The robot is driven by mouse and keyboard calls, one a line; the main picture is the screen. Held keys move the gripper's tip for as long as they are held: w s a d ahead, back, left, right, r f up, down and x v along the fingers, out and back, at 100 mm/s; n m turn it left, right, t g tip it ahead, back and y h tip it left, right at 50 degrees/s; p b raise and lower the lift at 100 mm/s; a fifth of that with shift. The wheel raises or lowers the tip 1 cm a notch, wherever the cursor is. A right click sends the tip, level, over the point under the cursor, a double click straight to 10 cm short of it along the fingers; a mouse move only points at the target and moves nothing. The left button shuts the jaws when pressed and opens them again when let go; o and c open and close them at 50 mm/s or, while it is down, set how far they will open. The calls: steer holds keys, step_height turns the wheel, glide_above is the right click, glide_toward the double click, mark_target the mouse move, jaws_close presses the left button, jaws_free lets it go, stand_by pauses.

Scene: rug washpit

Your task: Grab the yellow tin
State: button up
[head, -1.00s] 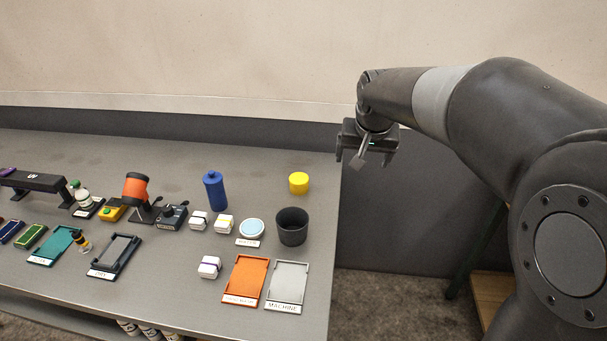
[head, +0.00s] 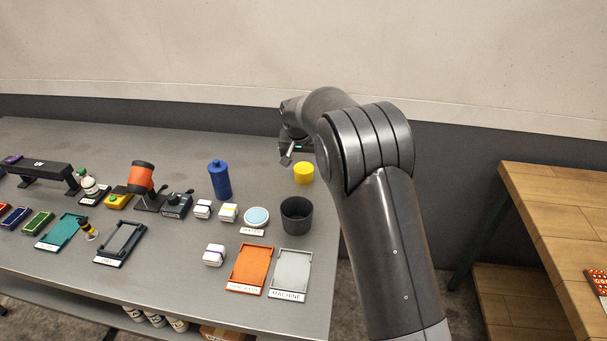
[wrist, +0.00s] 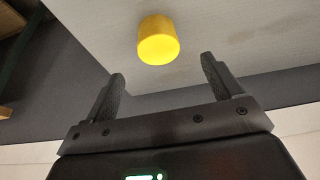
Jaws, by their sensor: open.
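The yellow tin (head: 304,173) is a short cylinder standing upright near the back right corner of the grey table. In the wrist view the tin (wrist: 158,40) shows ahead of the fingertips, roughly midway between them and apart from both. My gripper (wrist: 163,72) is open and empty. In the head view my gripper (head: 291,153) is just behind and left of the tin, above the table's back edge, and partly hidden by my arm.
A dark cup (head: 297,216) stands in front of the tin. A blue bottle (head: 219,180) stands to its left. Orange (head: 250,268) and grey (head: 291,270) trays lie near the front. The table (head: 150,280) holds several other items. A wooden bench (head: 540,220) is at right.

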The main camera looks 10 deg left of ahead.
mark_target(303, 168)
steer(key=x, duration=0.9)
steer(key=shift+w+d+f, duration=0.2)
steer(key=shift+w+f, duration=0.05)
steer(key=shift+f, duration=0.05)
steer(key=c, duration=1.1)
steer(key=shift+r, duration=0.2)
